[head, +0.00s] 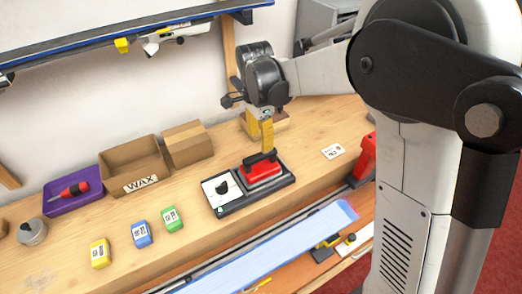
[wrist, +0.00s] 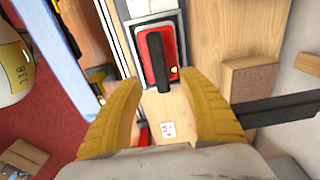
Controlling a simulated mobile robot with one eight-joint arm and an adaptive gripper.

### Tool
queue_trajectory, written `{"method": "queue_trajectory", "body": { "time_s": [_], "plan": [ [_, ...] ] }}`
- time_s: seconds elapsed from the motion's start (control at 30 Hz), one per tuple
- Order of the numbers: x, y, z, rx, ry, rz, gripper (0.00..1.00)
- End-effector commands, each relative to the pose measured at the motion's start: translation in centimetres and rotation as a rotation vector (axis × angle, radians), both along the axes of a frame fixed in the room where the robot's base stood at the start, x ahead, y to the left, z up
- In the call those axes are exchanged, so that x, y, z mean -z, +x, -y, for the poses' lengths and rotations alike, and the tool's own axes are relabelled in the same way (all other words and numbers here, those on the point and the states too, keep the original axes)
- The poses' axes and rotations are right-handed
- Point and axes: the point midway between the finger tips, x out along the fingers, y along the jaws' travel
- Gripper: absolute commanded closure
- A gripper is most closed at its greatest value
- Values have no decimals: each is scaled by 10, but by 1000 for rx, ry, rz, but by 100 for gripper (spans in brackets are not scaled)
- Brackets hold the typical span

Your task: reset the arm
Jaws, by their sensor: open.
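My gripper (head: 267,140) is on my arm over the middle of the wooden bench (head: 190,200). In the wrist view its two yellow fingers (wrist: 162,82) are spread apart with nothing between their tips. A red block with a black handle (head: 264,170) sits on the right part of a black base on the bench. The gripper is above or just behind it in the head view. The red block also shows in the wrist view (wrist: 173,60), beyond the fingertips. I cannot tell the exact gap between them.
A cardboard WAX box (head: 133,165), a purple tray (head: 72,203) with a red screwdriver, and yellow (head: 100,253), blue (head: 142,234) and green (head: 172,218) blocks stand left. A white label (head: 333,152) and red object (head: 365,157) are right. A blue-edged shelf (head: 130,32) hangs above.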

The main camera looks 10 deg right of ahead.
Motion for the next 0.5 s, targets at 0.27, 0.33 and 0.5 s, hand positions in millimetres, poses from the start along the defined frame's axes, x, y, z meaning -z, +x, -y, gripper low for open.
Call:
{"method": "queue_trajectory", "body": {
  "time_s": [0.27,0.33,0.5],
  "plan": [
    [-42,0,-2,0,0,0,51],
    [-46,-1,-2,0,0,0,51],
    [-48,-3,0,-11,2,6,51]
  ]
}}
